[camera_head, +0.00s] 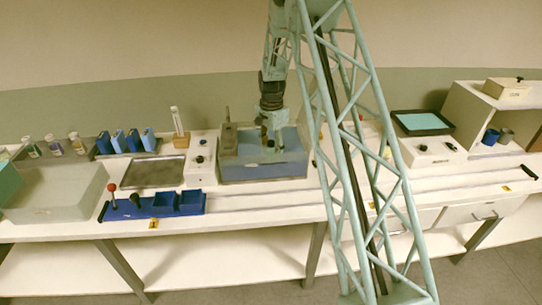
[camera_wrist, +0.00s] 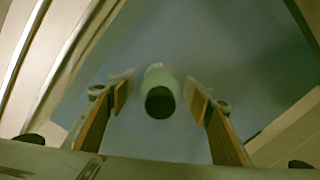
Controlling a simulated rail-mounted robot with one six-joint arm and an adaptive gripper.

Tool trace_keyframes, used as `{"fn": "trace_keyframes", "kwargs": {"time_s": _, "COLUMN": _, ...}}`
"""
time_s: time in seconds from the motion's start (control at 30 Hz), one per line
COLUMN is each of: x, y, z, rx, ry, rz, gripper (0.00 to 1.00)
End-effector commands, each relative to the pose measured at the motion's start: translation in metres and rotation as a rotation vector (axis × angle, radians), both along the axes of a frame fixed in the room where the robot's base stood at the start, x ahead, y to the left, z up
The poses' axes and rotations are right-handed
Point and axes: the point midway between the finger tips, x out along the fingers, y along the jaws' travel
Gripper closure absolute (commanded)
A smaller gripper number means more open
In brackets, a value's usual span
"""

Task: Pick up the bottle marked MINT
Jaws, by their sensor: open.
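A small bottle (camera_wrist: 158,75) with a dark round cap and a pale green body shows in the wrist view. It lies between my two fingers; no marking is readable on it, so I cannot tell whether it is the MINT one. My gripper (camera_wrist: 159,92) is open, one finger on each side of the bottle, with a gap on both sides. In the head view my gripper (camera_head: 271,136) points down over the clear-walled basin (camera_head: 262,172) with a blue-grey inside. Whether the fingers are level with the bottle is hard to tell.
Several small bottles (camera_head: 53,145) stand at the back left, beside blue upright pieces (camera_head: 118,141). A blue tray (camera_head: 150,207) with a red-knobbed lever is at the front left. A white control box (camera_head: 201,160) stands left of the basin. Basin walls surround the gripper.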

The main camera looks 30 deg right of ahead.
Motion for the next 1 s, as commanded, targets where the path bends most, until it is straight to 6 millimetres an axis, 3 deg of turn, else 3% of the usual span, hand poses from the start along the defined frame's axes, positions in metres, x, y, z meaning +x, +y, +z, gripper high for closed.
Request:
{"fn": "trace_keyframes", "kwargs": {"time_s": 0.37, "x": 0.0000, "y": 0.0000, "z": 0.0001, "rx": 0.000, "ry": 0.000, "rz": 0.000, "gripper": 0.54}}
{"fn": "trace_keyframes", "kwargs": {"time_s": 0.7, "x": 0.0000, "y": 0.0000, "z": 0.0001, "rx": 0.000, "ry": 0.000, "rz": 0.000, "gripper": 0.83}}
{"fn": "trace_keyframes", "kwargs": {"time_s": 1.0, "x": 0.0002, "y": -0.0001, "z": 0.0015, "rx": 0.000, "ry": 0.000, "rz": 0.000, "gripper": 0.86}}
